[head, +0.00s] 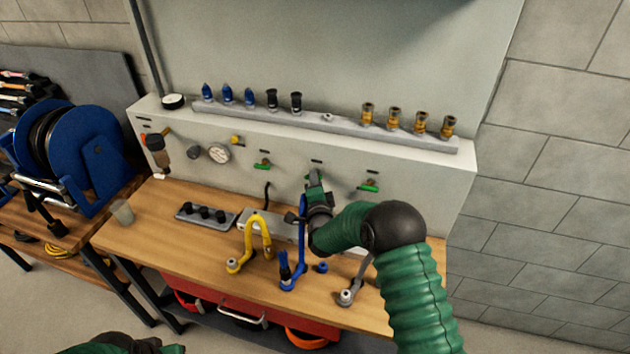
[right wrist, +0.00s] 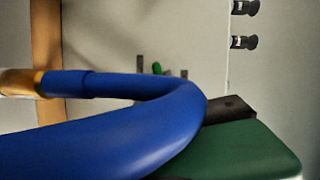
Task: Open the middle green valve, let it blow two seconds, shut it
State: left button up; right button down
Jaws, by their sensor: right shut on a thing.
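Three green valves sit in a row on the grey panel. The left green valve (head: 262,165) and the right green valve (head: 370,187) show clearly. The middle one is mostly hidden behind my right gripper (head: 302,209). That gripper is shut on the upper bend of the blue hose (head: 302,240), which rises from the bench. In the right wrist view the blue hose (right wrist: 110,135) fills the foreground beside a dark gripper part, and a small green valve handle (right wrist: 157,68) shows beyond it. My left gripper (head: 140,345) is cut off at the bottom edge; its jaws are unclear.
A yellow hose (head: 263,235) and a grey hose (head: 357,280) stand on either side of the blue one on the wooden bench (head: 190,250). A rail (head: 328,119) above holds several nozzles. A gauge (head: 219,153) is on the panel. A blue reel (head: 90,150) is at left.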

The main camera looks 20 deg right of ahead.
jog(key=shift+a+f+n+g+h+p, duration=0.15)
jog(key=shift+n+g+h+p, duration=0.6)
jog(key=shift+n+p, duration=0.95)
jog(key=shift+a+n+g+h+p, duration=0.2)
jog(key=shift+n+g+h+p, duration=0.25)
jog(key=shift+n+g+p, duration=0.95)
jog(key=shift+a+f+n+g+h+p, duration=0.15)
jog(key=shift+n+g+h+p, duration=0.45)
jog(key=shift+n+p, duration=1.4)
jog(key=shift+n+b, duration=0.3)
jog(key=shift+n, duration=0.1)
jog(key=c, duration=1.6)
grip_release()
jog(key=shift+r, duration=0.1)
jog(key=shift+o, duration=0.7)
jog(key=shift+w+r, duration=0.15)
jog(key=shift+r, duration=0.05)
jog(key=b+v, duration=0.3)
jog(key=v, duration=1.3)
jog(key=shift+s+a, duration=0.3)
jog(key=shift+s, duration=0.05)
